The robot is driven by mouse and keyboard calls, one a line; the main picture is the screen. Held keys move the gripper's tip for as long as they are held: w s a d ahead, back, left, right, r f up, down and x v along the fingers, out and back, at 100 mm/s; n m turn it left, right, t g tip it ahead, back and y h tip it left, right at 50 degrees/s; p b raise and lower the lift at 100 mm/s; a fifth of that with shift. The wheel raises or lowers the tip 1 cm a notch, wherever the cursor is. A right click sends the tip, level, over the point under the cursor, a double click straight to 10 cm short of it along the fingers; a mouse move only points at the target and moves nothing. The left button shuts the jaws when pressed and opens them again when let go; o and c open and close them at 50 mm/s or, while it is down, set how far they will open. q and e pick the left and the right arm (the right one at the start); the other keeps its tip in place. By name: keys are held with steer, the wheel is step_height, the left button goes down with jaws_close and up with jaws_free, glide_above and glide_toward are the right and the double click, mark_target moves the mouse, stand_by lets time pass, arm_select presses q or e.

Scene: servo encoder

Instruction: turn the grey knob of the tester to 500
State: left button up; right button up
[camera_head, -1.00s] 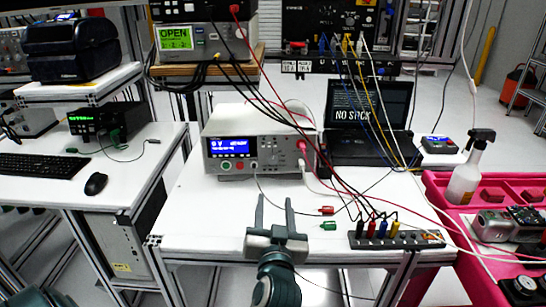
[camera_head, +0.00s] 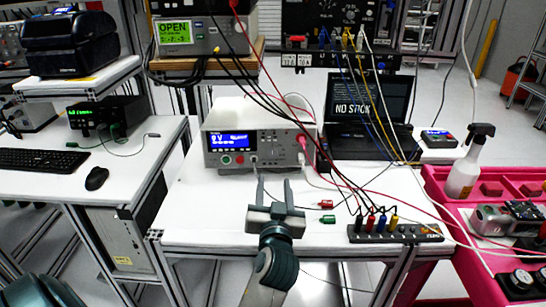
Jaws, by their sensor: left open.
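The white tester (camera_head: 222,162) stands on the middle table, with a lit blue display (camera_head: 229,141) that reads 0 V. Its front panel has a red button, a green button and small controls and sockets to the right of the display. The grey knob is too small to make out clearly, and its setting cannot be read. My left gripper (camera_head: 274,188) is open and empty, its two fingers pointing forward at the lower front of the tester. The fingertips look close in front of the panel, and I see no contact with a knob. My right gripper is not in view.
A black strip with coloured plugs (camera_head: 395,234) lies to the right of my gripper, with a red connector (camera_head: 326,204) and a green connector (camera_head: 328,219) nearby. Red, black and white cables cross the table's right side. A laptop (camera_head: 366,115) stands behind. The table's left side is clear.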

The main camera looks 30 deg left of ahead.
mark_target(273, 154)
arm_select(q)
steer(key=p+x, duration=0.2)
steer(key=x, duration=1.1)
steer(key=shift+a, duration=0.1)
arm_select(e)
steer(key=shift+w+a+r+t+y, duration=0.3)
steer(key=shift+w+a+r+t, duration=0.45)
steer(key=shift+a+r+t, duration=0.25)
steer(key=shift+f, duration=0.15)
arm_select(q)
steer(key=c, duration=1)
